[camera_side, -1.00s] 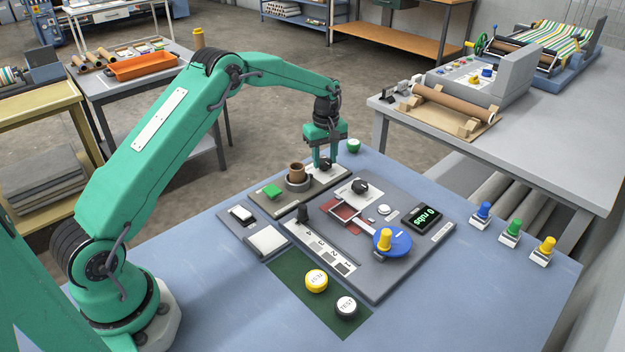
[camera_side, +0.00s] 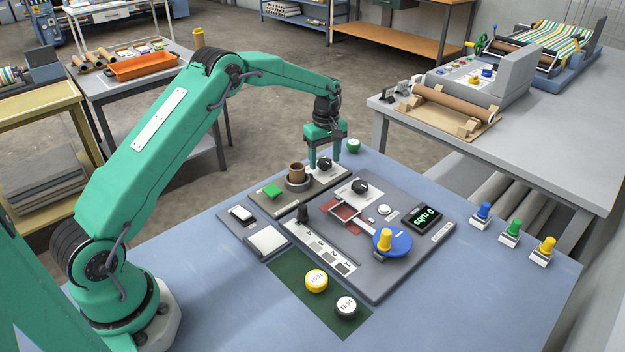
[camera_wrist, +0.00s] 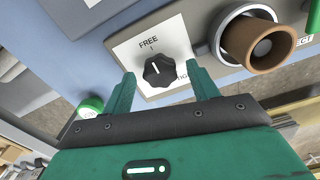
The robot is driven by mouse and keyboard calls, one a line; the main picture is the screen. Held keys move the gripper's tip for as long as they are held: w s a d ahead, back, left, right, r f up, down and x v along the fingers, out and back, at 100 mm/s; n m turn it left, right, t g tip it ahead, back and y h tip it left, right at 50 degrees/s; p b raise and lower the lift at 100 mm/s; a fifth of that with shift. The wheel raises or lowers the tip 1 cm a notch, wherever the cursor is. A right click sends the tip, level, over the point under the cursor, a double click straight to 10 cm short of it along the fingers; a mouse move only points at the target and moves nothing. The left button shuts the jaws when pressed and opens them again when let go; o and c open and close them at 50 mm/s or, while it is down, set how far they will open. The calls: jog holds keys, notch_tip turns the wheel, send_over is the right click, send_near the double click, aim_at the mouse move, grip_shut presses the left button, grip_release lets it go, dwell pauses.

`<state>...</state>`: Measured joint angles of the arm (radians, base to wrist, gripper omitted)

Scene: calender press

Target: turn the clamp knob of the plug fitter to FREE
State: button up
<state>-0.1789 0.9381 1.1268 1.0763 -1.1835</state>
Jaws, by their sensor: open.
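The clamp knob (camera_wrist: 158,71) is black and lobed, on a white plate of the plug fitter (camera_side: 262,205). In the wrist view its pointed side appears turned to the tick under the FREE label (camera_wrist: 148,41). The other label is partly hidden by my right finger. In the side view the knob (camera_side: 325,163) sits below my gripper (camera_side: 325,160). My gripper is open, one finger on each side of the knob, with gaps showing in the wrist view (camera_wrist: 164,76). A brown plug (camera_side: 297,170) stands in the fitter's grey round holder; it also shows in the wrist view (camera_wrist: 262,43).
A green button (camera_side: 353,145) stands behind my gripper. The grey panel (camera_side: 385,270) with another black knob (camera_side: 360,186), a blue disc and a display is close by.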

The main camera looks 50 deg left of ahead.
aim_at(325, 161)
jog(key=shift+r, duration=0.1)
notch_tip(325, 161, up, 7)
jog(key=shift+f, duration=0.1)
jog(key=shift+r, duration=0.4)
dwell(0.4)
jog(key=s+d+r+m+t, duration=0.1)
jog(key=s+d+r+m, duration=0.25)
jog(key=s+r, duration=0.45)
jog(key=s+d+r+m+t, duration=0.2)
jog(key=s+d+r+m, duration=0.15)
jog(key=s+r, duration=0.5)
jog(key=s+d+f+m+t, duration=0.1)
jog(key=s+m, duration=0.3)
jog(key=s, duration=0.6)
jog(key=s+d+f+m+t, duration=0.1)
jog(key=s+m, duration=0.3)
jog(key=s, duration=0.6)
jog(key=shift+s+d+f+m+t, duration=0.25)
jog(key=shift+s+d+m+t, duration=0.05)
jog(key=shift+d, duration=0.6)
